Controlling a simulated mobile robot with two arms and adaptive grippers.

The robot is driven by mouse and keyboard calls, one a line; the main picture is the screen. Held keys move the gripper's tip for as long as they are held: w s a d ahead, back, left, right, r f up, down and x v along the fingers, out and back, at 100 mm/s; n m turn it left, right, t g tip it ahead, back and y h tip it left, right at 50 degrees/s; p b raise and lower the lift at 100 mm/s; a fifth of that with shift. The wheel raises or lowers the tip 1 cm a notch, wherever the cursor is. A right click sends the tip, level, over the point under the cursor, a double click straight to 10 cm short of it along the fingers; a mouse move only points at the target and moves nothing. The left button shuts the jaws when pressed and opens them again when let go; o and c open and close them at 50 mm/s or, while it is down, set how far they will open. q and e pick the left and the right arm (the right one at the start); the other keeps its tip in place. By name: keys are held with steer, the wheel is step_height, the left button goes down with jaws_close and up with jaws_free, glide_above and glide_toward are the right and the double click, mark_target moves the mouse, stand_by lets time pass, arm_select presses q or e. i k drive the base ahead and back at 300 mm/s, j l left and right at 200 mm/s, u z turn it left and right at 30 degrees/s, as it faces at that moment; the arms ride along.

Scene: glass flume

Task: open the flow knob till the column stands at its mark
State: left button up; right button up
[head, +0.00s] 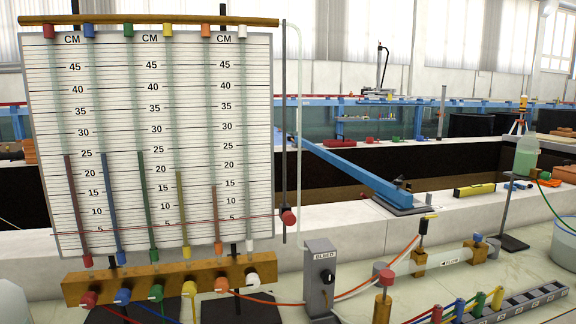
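A manometer board (262,140) with centimetre scales fills the left of the head view. Its red column (73,195), blue column (108,195) and green column (146,195) stand near 25. The yellow column (181,210) is near 20 and the orange column (216,210) near 15. The white tube's level is unclear. A thin red line crosses the board low down, near 5. A pipe labelled FLOW (452,258) lies at the right, with a red-topped brass fitting (383,280) nearer me. I cannot tell which knob is the flow knob. Neither gripper is in view.
A grey BLEED box (319,260) with a black knob (327,277) stands right of the brass manifold (110,284). A sliding red clamp (288,216) is on a rod beside the board. Coloured hoses cross the bench. A bottle stand (508,190) is at right.

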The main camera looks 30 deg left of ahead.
mark_target(478, 238)
steer(key=i+l+u, duration=0.15)
steer(key=u, duration=0.25)
steer(key=l+u, duration=0.4)
steer(key=i+l+u, duration=0.1)
steer(key=l+u, duration=0.15)
steer(key=u, duration=0.2)
